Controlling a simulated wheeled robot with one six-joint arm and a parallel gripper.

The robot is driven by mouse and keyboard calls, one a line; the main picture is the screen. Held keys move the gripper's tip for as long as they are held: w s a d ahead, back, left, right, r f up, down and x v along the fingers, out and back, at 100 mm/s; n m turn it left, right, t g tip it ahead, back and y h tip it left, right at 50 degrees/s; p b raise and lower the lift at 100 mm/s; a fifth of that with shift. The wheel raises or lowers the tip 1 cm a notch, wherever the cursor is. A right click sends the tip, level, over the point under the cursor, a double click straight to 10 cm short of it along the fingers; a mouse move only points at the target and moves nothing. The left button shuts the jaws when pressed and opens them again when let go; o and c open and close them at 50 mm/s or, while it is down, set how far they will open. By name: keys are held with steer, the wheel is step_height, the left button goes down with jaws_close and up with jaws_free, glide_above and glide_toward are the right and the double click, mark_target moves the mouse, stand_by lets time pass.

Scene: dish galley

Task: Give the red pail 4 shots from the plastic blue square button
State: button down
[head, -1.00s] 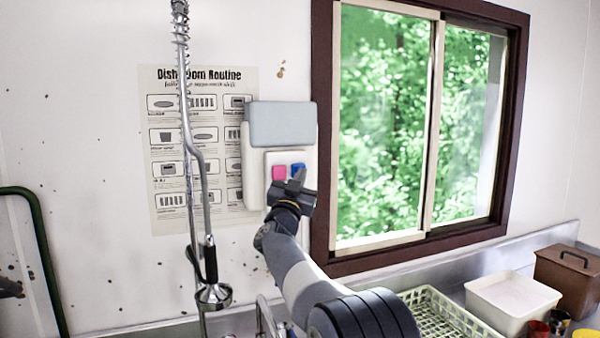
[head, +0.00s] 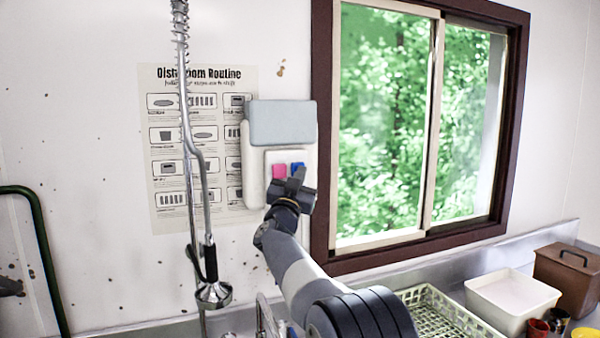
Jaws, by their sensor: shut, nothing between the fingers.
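No spout or liquid shows under the dispenser, where my arm blocks the view.
A hanging spray tap (head: 212,290) is left of my arm. A pale green rack (head: 440,310), a white tub (head: 512,300), a brown lidded box (head: 570,275), a dark cup (head: 558,319) and a yellow container (head: 585,333) are at lower right. A window (head: 425,120) is right of the dispenser.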

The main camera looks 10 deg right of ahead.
steer(key=shift+s+d+f+b, duration=0.1)
steer(key=shift+s+d+b, duration=0.1)
steer(key=shift+s+b, duration=0.65)
steer(key=shift+p, duration=0.55)
steer(key=shift+w, duration=0.25)
